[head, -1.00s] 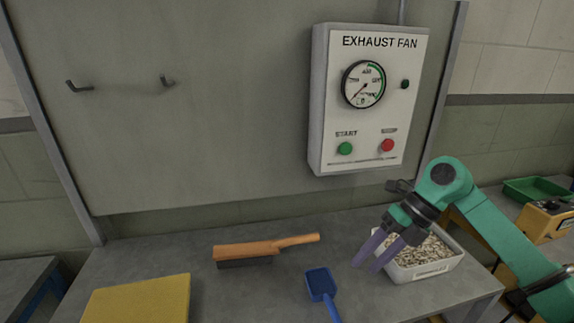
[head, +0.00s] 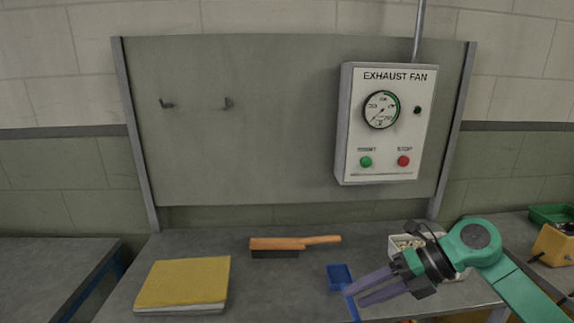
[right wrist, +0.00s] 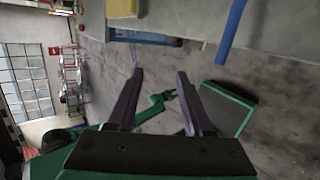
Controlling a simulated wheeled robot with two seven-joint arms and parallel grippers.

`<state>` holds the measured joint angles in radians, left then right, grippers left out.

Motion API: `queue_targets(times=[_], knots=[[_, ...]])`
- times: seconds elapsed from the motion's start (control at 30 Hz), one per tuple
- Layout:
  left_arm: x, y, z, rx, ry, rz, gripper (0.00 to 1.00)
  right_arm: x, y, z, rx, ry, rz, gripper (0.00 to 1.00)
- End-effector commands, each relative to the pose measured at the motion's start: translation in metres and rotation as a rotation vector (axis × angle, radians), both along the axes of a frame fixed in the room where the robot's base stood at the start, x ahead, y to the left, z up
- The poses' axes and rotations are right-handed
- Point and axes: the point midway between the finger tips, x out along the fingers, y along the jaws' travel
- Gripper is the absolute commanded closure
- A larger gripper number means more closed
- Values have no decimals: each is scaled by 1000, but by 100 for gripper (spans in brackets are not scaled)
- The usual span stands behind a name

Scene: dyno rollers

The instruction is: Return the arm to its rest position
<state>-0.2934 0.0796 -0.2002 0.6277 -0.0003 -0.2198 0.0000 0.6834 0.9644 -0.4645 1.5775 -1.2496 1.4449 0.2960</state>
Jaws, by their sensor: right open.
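My right arm, green with a black wrist, comes in from the right in the head view. Its right gripper (head: 366,290) has purple fingers, is open and empty, and is in front of the bench near the blue scoop and the white tub. In the right wrist view the two dark fingers (right wrist: 158,75) stand apart with nothing between them. Below them the floor shows, with a green arm part of mine. My left gripper is not in the head view.
The bench (head: 260,290) holds a yellow pad (head: 185,280), a wooden brush (head: 285,243), a blue scoop (head: 339,275) and a white tub (head: 397,242), partly hidden by my arm. The exhaust fan box (head: 388,130) hangs on the panel (head: 260,140) behind. A yellow device (head: 556,245) stands at the right.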

Motion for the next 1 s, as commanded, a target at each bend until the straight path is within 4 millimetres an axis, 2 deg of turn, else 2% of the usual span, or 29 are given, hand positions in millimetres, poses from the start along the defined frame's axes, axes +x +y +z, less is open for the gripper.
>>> queue_targets(times=[0.03,0.17,0.3,0.4,0.47,0.5,0.57,0.6,0.67,0.7,0.73,0.8,0.83,0.9,1.0], knots=[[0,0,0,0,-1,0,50,2,15,4,63,-21,-5,49],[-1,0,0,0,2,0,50,10,53,24,274,-83,-58,49],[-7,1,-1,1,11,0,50,23,82,59,566,-126,-193,49],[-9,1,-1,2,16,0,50,40,82,88,832,-115,-392,49],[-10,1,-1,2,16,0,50,55,66,99,1003,-77,-580,49],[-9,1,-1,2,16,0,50,65,47,98,1106,-34,-730,49],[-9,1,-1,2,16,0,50,78,13,81,1224,57,-982,49],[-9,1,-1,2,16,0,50,82,-11,60,1274,131,-1162,49],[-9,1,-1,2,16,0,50,79,-45,15,1302,266,-1437,49],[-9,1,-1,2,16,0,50,70,-63,-17,1291,360,-1604,49],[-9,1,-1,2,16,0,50,61,-73,-40,1270,428,-1717,49],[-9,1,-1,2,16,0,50,35,-88,-88,1197,572,-1932,49],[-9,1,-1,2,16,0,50,23,-92,-105,1160,627,-2008,49],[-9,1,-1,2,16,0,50,-5,-96,-138,1068,745,-2151,49],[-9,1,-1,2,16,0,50,-45,-97,-174,930,890,-2307,49]])
